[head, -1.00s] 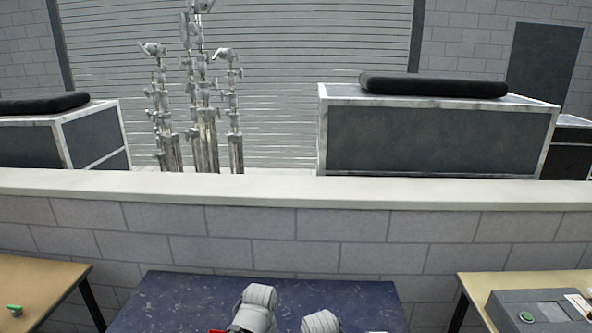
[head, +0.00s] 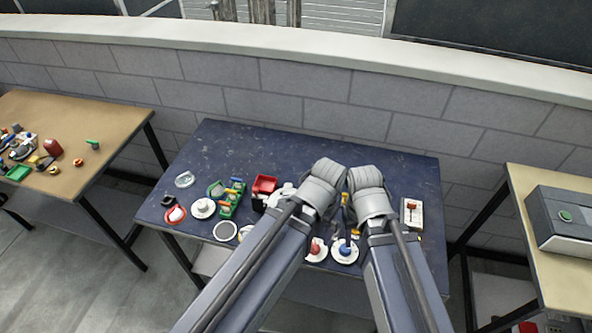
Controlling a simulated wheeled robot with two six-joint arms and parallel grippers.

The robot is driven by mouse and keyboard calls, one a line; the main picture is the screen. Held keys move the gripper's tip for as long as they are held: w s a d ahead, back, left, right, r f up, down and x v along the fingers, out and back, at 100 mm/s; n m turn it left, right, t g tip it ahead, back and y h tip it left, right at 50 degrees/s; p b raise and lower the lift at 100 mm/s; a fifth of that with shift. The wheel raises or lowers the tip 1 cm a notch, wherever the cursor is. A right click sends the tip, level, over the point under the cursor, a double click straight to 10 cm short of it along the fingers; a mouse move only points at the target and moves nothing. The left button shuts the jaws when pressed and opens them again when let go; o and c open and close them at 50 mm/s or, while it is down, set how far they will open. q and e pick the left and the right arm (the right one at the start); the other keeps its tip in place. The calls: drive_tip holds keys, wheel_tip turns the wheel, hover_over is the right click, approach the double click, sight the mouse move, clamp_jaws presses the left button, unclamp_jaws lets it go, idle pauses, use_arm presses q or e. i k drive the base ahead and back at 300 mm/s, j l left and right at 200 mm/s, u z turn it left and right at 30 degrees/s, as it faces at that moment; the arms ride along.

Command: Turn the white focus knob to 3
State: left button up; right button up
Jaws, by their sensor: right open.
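A white knob on a round white dial (head: 203,207) sits on the left part of the dark blue table (head: 300,148). Its number marks are too small to read. A red knob on a white dial (head: 315,250) and a blue knob on a white dial (head: 344,250) sit near the front edge, between my arms. My right gripper (head: 348,218) is open over the table's middle, partly hidden by my arm, away from the white knob. My left gripper is mostly hidden behind my left arm, and its jaws cannot be made out.
A red box (head: 264,185), green blocks (head: 231,198), a red ring (head: 175,215) and a clear dish (head: 184,180) lie near the white dial. A white switch plate (head: 411,213) lies at right. Wooden tables (head: 110,105) stand at both sides. The table's back is clear.

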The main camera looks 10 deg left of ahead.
sight(202, 206)
drive_tip(key=u, duration=1.4)
drive_tip(key=i+j+z, duration=0.25)
drive_tip(key=i+j, duration=0.1)
drive_tip(key=j, duration=0.05)
